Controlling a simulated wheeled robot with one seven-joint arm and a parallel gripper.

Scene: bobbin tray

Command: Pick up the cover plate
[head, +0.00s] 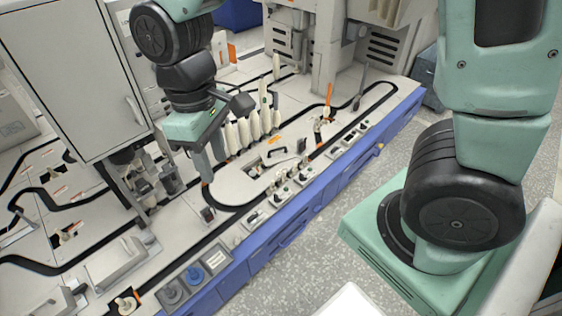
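My gripper (213,168) hangs at the left centre in the head view, above the pale machine deck, with its fingers pointing down. The two grey fingers appear apart, and I see nothing between them. I cannot pick out the cover plate with certainty. A pale panel (262,164) with a dark curved handle (277,152) lies on the deck to the right of my gripper and may be it. My gripper is apart from that handle.
Several cream bobbins (254,124) stand in a row close to the right of my gripper. A tall grey cabinet (75,70) stands at left. A black track (230,207) curves across the deck. The blue front edge (300,215) borders open floor (285,285).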

